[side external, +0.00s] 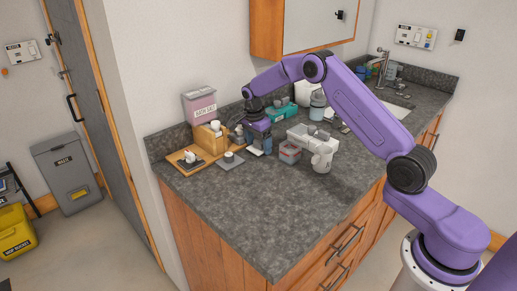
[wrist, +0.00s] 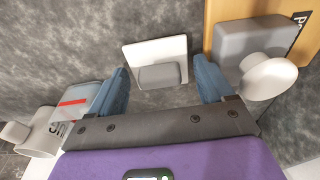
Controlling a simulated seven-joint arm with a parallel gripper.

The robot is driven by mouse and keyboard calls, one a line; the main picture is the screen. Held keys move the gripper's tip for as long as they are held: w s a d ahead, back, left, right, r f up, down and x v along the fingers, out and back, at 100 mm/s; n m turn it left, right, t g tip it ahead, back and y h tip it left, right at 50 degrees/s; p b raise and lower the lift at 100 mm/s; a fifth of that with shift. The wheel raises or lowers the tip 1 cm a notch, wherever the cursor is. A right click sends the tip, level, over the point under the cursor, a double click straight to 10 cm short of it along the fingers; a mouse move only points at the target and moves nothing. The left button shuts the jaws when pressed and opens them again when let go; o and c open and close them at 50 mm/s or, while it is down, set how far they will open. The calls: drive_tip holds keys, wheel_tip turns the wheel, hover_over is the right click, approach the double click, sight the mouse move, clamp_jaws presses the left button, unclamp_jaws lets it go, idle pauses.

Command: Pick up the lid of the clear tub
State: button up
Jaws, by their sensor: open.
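A pale square plate with a grey block on it, seemingly the lid (wrist: 172,53), lies on the counter in the wrist view, between and beyond my fingertips. In the side view my gripper partly covers a pale patch there. My gripper (wrist: 163,82) has its two blue fingers apart, with nothing held; it also shows pointing down low over the counter in the side view (side external: 260,148). The clear tub (wrist: 87,97), a small see-through box with a red band, stands left of the left finger. In the side view the tub (side external: 289,154) is right of my gripper.
A grey plate (wrist: 228,42) with a white knob sits close to the right finger, beside a wooden board (wrist: 225,10). A white device (side external: 322,150) stands right of the tub. A pink-labelled bin (side external: 199,105) stands behind. The front counter is clear.

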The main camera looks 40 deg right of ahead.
drive_tip(key=c, duration=0.8)
drive_tip(key=shift+r, duration=0.1)
